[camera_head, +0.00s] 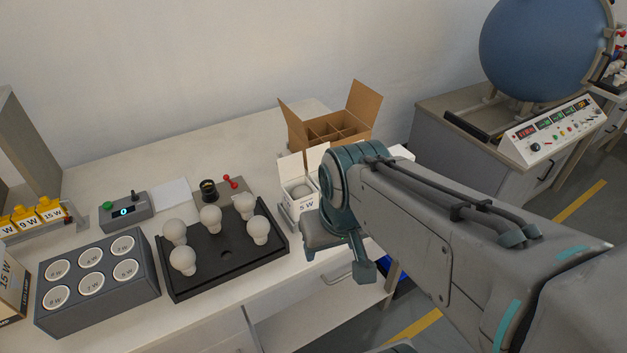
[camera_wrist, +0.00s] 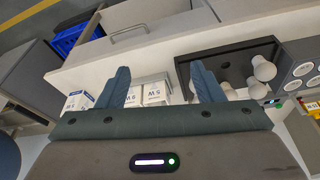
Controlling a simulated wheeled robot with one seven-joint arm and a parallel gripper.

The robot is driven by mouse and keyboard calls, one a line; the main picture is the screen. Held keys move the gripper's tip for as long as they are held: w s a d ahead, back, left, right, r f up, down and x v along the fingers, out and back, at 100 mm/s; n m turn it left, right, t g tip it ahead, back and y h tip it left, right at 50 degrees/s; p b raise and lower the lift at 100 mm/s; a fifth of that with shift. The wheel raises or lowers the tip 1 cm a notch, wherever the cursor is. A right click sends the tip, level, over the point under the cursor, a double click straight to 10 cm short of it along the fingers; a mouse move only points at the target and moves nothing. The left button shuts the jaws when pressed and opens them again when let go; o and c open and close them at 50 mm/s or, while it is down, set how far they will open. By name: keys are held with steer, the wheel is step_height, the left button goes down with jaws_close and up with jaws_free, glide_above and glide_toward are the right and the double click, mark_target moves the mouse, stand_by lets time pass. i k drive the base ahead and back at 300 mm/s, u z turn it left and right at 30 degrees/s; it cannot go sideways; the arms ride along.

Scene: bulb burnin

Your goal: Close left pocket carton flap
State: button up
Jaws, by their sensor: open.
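A small white carton (camera_head: 299,198) with a "W" label stands right of the black bulb tray in the head view. Its white flaps (camera_head: 291,166) stand up, and a white bulb (camera_head: 301,190) shows inside. My arm hides what lies to its right. In the wrist view, white cartons (camera_wrist: 155,94) and (camera_wrist: 131,97) stand side by side between my fingers, partly hidden by the gripper body. Another white carton (camera_wrist: 77,101) is left of the left finger. My gripper (camera_head: 338,262) is open and empty, beside the carton at the table's front edge; it also shows in the wrist view (camera_wrist: 160,80).
A brown divided box (camera_head: 325,130) with raised flaps stands behind the carton. The black tray (camera_head: 226,253) holds several bulbs. A grey block (camera_head: 98,290) with labelled round wells is at the left. A blue sphere (camera_head: 545,45) stands on the cabinet at right.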

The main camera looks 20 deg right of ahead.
mark_target(291, 167)
steer(key=z, duration=0.6)
steer(key=k, duration=0.6)
steer(key=z, duration=0.7)
steer(key=i, duration=0.55)
steer(key=u, duration=0.8)
steer(key=i, duration=0.9)
steer(key=u, duration=0.9)
